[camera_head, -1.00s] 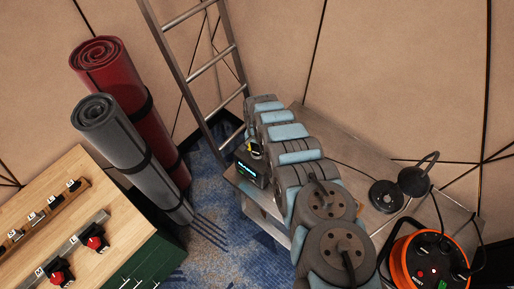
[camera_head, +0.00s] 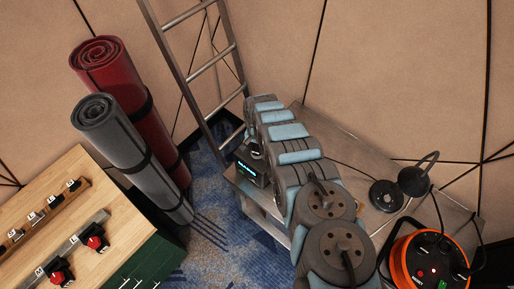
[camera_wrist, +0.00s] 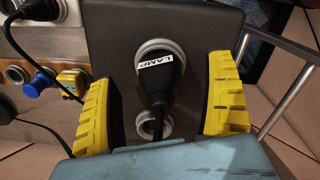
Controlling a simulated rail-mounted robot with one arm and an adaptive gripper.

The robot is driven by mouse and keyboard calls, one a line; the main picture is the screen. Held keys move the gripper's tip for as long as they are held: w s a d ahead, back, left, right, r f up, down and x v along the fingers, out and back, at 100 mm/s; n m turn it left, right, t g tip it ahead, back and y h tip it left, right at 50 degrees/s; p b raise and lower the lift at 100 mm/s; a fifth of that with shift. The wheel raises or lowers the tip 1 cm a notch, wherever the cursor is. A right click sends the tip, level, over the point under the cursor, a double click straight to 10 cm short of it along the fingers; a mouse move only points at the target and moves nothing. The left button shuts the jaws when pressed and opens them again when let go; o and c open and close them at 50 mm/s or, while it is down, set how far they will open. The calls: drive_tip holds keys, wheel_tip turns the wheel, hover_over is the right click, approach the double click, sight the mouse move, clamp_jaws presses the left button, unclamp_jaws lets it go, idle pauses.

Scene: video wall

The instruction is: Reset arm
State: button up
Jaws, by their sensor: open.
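In the wrist view, my gripper (camera_wrist: 158,95) is open, with one yellow ribbed finger on each side of a black plug (camera_wrist: 160,82) labelled "LAMP". The plug sits in a round grey socket on a dark box (camera_wrist: 205,35), and a gap shows between it and each finger. In the head view, my grey and blue arm (camera_head: 297,158) reaches out over a metal table to a dark device with a lit display (camera_head: 248,170). The arm hides my gripper there.
The metal table (camera_head: 350,150) holds a black round base (camera_head: 386,195) and an orange cable reel (camera_head: 430,262). A ladder (camera_head: 208,65) leans behind. Rolled mats stand at left near a wooden bench (camera_head: 40,195). Blue (camera_wrist: 40,82) and yellow (camera_wrist: 75,80) connectors are left of the dark box.

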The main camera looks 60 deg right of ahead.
drive_tip(key=shift+r+p, duration=2.6)
drive_tip(key=shift+r, duration=0.4)
